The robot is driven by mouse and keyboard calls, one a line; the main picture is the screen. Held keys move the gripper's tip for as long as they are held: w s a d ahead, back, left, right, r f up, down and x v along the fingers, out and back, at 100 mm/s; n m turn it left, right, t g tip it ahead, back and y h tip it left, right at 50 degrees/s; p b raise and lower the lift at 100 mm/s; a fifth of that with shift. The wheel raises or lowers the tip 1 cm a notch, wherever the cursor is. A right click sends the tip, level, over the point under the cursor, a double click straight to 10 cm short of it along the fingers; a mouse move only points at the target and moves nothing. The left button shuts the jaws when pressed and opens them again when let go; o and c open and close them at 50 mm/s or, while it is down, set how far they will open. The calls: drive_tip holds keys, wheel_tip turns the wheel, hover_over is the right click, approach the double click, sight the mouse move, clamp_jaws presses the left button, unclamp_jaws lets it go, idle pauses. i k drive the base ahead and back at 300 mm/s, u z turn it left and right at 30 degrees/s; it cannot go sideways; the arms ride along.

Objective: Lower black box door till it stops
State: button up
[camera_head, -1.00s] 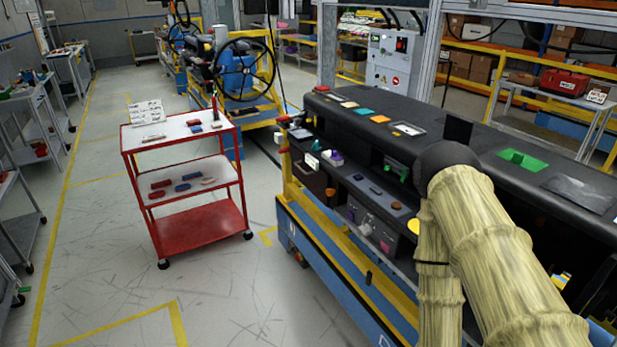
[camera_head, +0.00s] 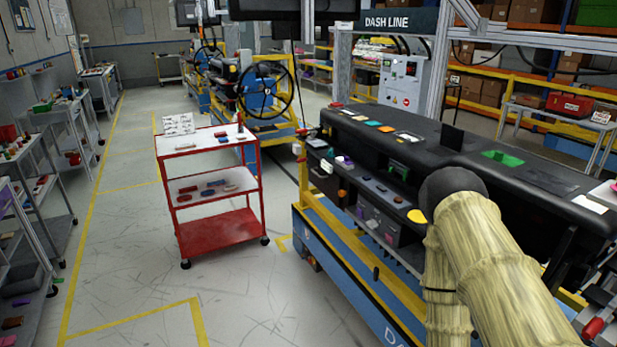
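The black dashboard module (camera_head: 425,135) rests on a blue and yellow line carriage (camera_head: 345,262) at the right. Below its top, its front has open recesses and a shelf with small parts. A dark box-like compartment (camera_head: 380,222) with small coloured tags sits under the shelf. I cannot tell for sure which part is the black box door. My arm, in a tan sleeve, covers the right part of the dashboard front. My gripper is not visible; it is hidden behind the arm or out of the picture.
A red cart (camera_head: 215,190) with small parts on its shelves stands left of the carriage. Shelving (camera_head: 45,185) lines the far left. Floor between the shelving and the cart is clear. A grey control box (camera_head: 400,85) stands behind the dashboard.

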sight(329, 184)
drive_tip(key=u, duration=0.75)
drive_tip(key=i, duration=1)
drive_tip(key=u, duration=0.5)
drive_tip(key=i, duration=1.25)
drive_tip(key=z, duration=1.15)
drive_tip(key=i, duration=0.55)
drive_tip(key=z, duration=0.4)
